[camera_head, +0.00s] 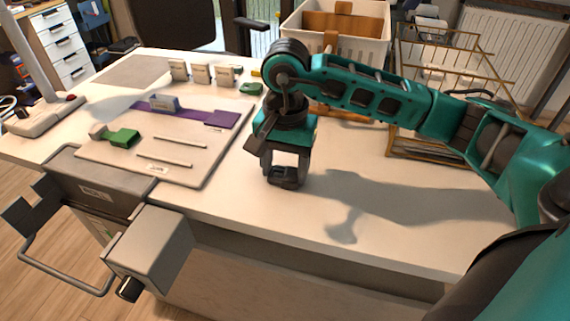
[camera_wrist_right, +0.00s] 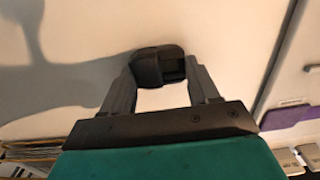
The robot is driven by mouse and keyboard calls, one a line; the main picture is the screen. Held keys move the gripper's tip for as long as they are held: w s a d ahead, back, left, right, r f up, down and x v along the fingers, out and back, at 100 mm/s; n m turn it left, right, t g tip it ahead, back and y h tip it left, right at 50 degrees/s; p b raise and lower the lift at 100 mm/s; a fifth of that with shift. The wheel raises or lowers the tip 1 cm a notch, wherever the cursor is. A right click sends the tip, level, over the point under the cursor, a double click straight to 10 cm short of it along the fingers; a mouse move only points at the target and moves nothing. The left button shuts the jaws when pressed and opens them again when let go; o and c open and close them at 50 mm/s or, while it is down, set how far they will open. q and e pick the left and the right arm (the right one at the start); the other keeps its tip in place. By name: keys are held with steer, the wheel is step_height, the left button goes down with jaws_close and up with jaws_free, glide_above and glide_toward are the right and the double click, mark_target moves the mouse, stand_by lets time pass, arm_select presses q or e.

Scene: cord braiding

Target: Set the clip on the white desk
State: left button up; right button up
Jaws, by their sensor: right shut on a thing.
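My right gripper (camera_head: 285,174) points down over the white desk (camera_head: 400,225), just right of the board. Its fingers are closed on a small dark clip (camera_head: 286,182), held at the fingertips. In the right wrist view the clip (camera_wrist_right: 158,66) sits between the tips of my right gripper (camera_wrist_right: 160,70), partly hidden by them. The shadow on the desk lies apart from the clip, so it looks held above the surface. My left gripper is not in view.
A pale board (camera_head: 205,172) carries a purple strip (camera_head: 182,112), a green block (camera_head: 124,138) and two thin rods. Several small blocks (camera_head: 200,74) stand behind it. A white bin (camera_head: 370,30) and a brass wire rack (camera_head: 400,130) stand beyond. The desk front right is clear.

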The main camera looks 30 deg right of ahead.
mark_target(285, 172)
steer(key=o, duration=1)
steer(key=shift+r+p, duration=0.35)
steer(key=shift+p, duration=0.05)
step_height(285, 172, up, 12)
steer(key=shift+f+p, duration=0.2)
steer(key=shift+p, duration=0.8)
steer(key=shift+f, duration=0.1)
